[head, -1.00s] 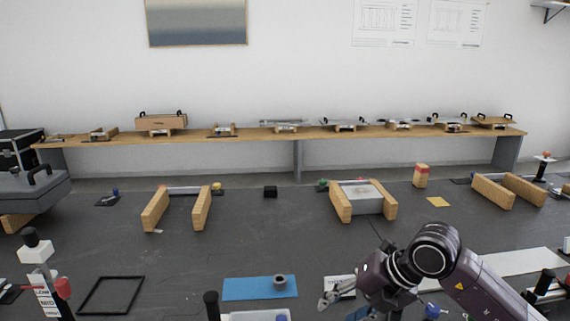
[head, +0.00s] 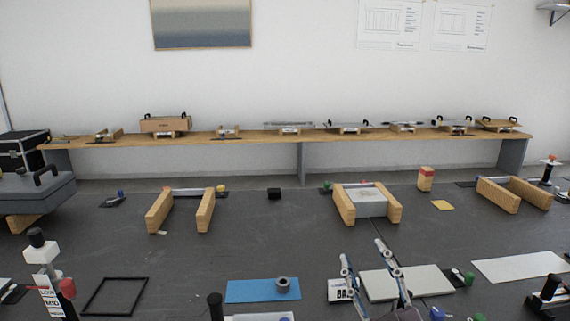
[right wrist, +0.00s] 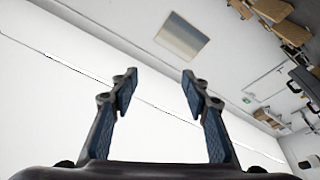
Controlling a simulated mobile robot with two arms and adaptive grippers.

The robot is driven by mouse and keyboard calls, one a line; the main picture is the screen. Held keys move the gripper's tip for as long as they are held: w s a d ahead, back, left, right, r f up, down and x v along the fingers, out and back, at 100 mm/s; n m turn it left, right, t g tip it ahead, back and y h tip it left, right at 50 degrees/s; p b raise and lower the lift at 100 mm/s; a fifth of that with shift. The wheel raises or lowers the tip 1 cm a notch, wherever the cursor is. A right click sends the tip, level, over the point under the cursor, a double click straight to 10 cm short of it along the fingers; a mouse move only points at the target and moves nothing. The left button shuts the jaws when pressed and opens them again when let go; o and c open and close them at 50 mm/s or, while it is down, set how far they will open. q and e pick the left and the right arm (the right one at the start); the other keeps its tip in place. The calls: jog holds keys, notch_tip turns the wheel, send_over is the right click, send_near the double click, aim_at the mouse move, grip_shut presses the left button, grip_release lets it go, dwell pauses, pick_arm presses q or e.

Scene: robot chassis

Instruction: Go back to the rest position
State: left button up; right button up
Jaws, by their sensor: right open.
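My right gripper (head: 364,262) stands at the bottom of the head view, right of centre, with its two fingers pointing up and spread apart. In the right wrist view its fingers (right wrist: 158,88) are also wide apart with nothing between them. Behind them that view shows only wall, a picture and tilted shelving. My right arm is mostly below the edge of the head view. My left gripper does not show in either view.
A white panel (head: 432,281) lies beside my right gripper. A blue mat (head: 250,291) bears a grey ring (head: 282,285). A black frame (head: 114,281) lies at left. Wooden supports (head: 157,212) stand farther back. The dark middle surface is largely clear.

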jog(key=s+d+f+m+g+h, duration=0.2)
jog(key=s+d+f+g, duration=0.1)
jog(key=f, duration=0.5)
jog(key=s+d+f+m+g+h, duration=0.1)
jog(key=s+d+f+m+g, duration=0.15)
jog(key=f, duration=0.45)
jog(key=s+d+f+m+g+h, duration=0.15)
jog(key=s+f+g, duration=0.25)
jog(key=f, duration=0.4)
jog(key=s+a+f+g+y, duration=0.1)
jog(key=s+f+g, duration=0.4)
jog(key=s, duration=0.4)
jog(key=s+a+f+g, duration=0.1)
jog(key=s+f+g, duration=0.2)
jog(key=s+f, duration=0.5)
jog(key=s+f+g, duration=0.1)
jog(key=s+f, duration=0.1)
jog(key=f, duration=1)
jog(key=s+f+g, duration=0.1)
jog(key=s+f, duration=0.1)
jog(key=f, duration=1.1)
jog(key=s+d+f, duration=0.3)
jog(key=s+f, duration=1.2)
jog(key=s, duration=0.2)
jog(key=shift+f+n+g+p, duration=0.2)
jog(key=shift+n+g+p, duration=0.1)
jog(key=shift+g+p, duration=0.05)
